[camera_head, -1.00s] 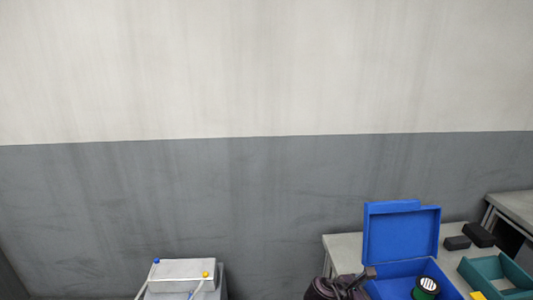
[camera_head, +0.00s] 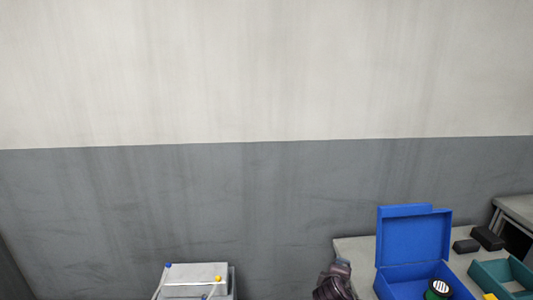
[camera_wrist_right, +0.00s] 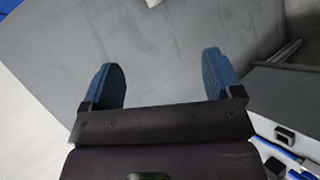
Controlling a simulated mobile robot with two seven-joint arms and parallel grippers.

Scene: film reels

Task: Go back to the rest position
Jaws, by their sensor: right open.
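My right gripper (camera_wrist_right: 160,85) is open in the right wrist view, its two blue fingers apart with nothing between them. My left gripper is not in view. The open blue box (camera_head: 414,236) stands on a table with its lid raised. A green film reel with a white top (camera_head: 439,289) is at the box, partly cut off by the lower edge.
A light table (camera_head: 352,249) holds the box, two black blocks (camera_head: 487,238) and a teal tray (camera_head: 484,273). A grey device with blue and yellow knobs (camera_head: 196,278) stands at bottom left. A plain wall (camera_head: 260,200) fills the background.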

